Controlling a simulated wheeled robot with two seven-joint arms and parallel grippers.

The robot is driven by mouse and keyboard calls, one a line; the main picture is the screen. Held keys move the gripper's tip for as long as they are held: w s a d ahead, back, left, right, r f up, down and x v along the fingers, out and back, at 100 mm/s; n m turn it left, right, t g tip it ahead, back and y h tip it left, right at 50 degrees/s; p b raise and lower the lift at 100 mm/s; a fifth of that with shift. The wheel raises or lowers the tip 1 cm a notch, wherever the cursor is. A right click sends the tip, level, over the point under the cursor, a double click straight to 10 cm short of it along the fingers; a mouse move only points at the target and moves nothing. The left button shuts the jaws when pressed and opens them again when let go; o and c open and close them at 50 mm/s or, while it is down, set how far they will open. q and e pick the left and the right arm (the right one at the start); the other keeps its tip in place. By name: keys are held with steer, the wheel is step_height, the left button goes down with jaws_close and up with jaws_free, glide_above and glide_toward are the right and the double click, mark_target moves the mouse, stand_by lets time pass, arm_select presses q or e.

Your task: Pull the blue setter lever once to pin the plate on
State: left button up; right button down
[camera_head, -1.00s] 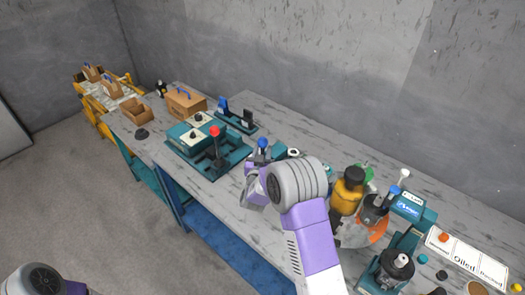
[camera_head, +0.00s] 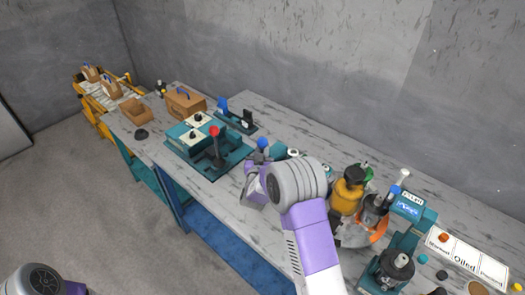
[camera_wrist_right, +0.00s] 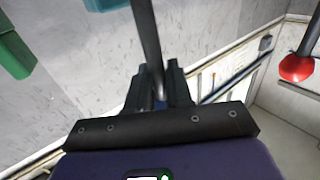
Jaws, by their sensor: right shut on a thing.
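The blue setter lever, with its round blue knob (camera_head: 263,143), stands on the table just behind my right wrist in the head view. My right gripper (camera_head: 254,188) is low by the table's front edge, partly hidden by my own wrist. In the right wrist view, the fingers of my right gripper (camera_wrist_right: 158,80) are shut on a dark lever rod (camera_wrist_right: 147,35) that runs up out of the picture. The lever's base and the plate are hidden behind my arm. My left gripper is out of view; only part of the left arm shows at the bottom left.
A red-knobbed lever (camera_head: 214,131) stands on a teal fixture to the left; its red knob (camera_wrist_right: 296,68) also shows in the right wrist view. A yellow bottle (camera_head: 348,193) and a teal press (camera_head: 408,238) stand right of my arm. The front table strip is mostly clear.

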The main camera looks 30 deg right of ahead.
steer(key=s+a+f+n+t+b, duration=0.1)
steer(key=a+n+t+b, duration=0.1)
steer(key=b, duration=0.5)
steer(key=s+a+f+n+t+h+b, duration=0.1)
steer(key=a+n+t+b, duration=0.2)
steer(key=b, duration=0.4)
steer(key=shift+s+a+f+t, duration=0.25)
steer(key=shift+s+a+t, duration=0.2)
steer(key=shift+a, duration=0.35)
steer(key=shift+n, duration=0.3)
steer(key=c, duration=1.2)
jaws_free()
steer(key=s+a, duration=0.2)
steer(key=s, duration=0.2)
steer(key=s+a+f, duration=0.1)
steer(key=s+a, duration=0.1)
steer(key=s, duration=0.2)
steer(key=s+a, duration=0.3)
steer(key=s, duration=0.2)
steer(key=shift+f+p, duration=0.15)
steer(key=shift+p, duration=0.25)
